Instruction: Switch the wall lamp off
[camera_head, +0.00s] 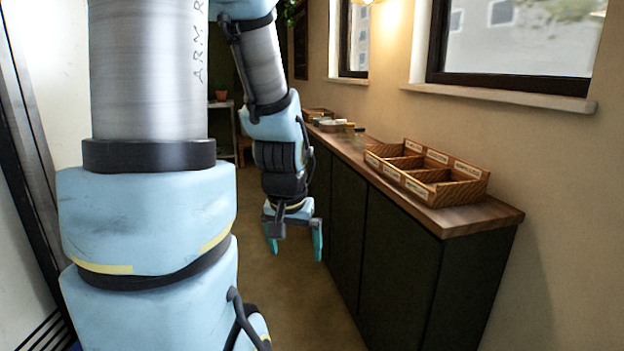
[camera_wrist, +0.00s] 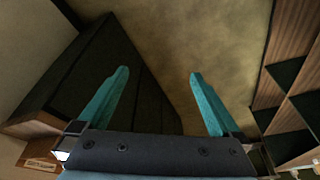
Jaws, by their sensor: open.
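The wall lamp (camera_head: 362,3) shows only at the top edge of the head view, between the two windows. It gives a warm glow on the wall around it, so it looks lit. No switch can be made out. My gripper (camera_head: 294,245) hangs pointing down over the floor, left of the dark cabinet, well below and apart from the lamp. In the wrist view my gripper (camera_wrist: 158,85) shows two teal fingers spread apart with nothing between them.
The long dark cabinet (camera_head: 400,262) with a wooden top runs along the right wall. A wooden compartment tray (camera_head: 470,192) stands on its near end, with small items farther back. The floor (camera_head: 290,300) beside the cabinet is clear.

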